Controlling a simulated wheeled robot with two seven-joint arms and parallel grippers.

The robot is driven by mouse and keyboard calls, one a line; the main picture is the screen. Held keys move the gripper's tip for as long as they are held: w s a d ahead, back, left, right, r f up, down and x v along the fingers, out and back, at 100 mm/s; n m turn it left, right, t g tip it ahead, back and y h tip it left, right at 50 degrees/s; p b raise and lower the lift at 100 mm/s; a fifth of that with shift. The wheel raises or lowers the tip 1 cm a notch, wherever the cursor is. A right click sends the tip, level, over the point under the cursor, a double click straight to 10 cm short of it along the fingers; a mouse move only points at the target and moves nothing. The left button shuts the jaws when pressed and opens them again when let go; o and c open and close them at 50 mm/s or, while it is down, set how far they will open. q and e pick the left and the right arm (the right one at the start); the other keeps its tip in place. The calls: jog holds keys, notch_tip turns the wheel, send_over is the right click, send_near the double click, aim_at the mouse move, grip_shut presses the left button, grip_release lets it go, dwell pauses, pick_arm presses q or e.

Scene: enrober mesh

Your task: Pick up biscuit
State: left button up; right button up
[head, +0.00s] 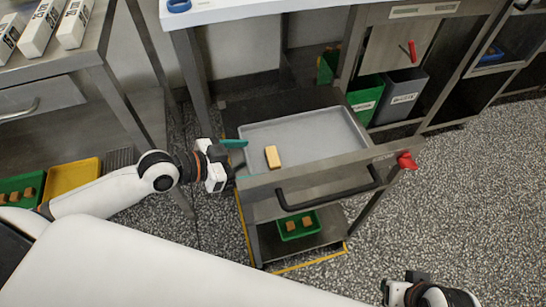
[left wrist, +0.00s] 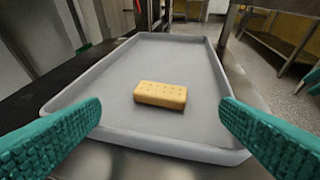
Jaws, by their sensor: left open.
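A golden, oblong biscuit (head: 272,157) with small holes on top lies alone in a shallow grey tray (head: 315,135). The tray rests on a steel cart. In the left wrist view the biscuit (left wrist: 160,94) lies flat near the tray's near end, between and beyond the two teal fingers. My left gripper (head: 236,156) is at the tray's left edge, to the left of the biscuit and apart from it. It is open and empty, and its fingers (left wrist: 160,130) are spread wide in the left wrist view. My right arm shows at the lower right of the head view; its fingertips cannot be made out.
The cart has a black handle (head: 330,192) and a red knob (head: 406,161). A green bin (head: 298,225) with brown blocks sits on its lower shelf. A yellow bin (head: 71,176) and another green bin stand at left. Steel tables stand behind and at left.

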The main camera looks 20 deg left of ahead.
aim_at(269, 157)
pick_arm(q)
jog(key=x, duration=0.5)
jog(key=shift+b, duration=0.35)
jog(key=shift+c, duration=0.6)
jog(key=c, duration=0.7)
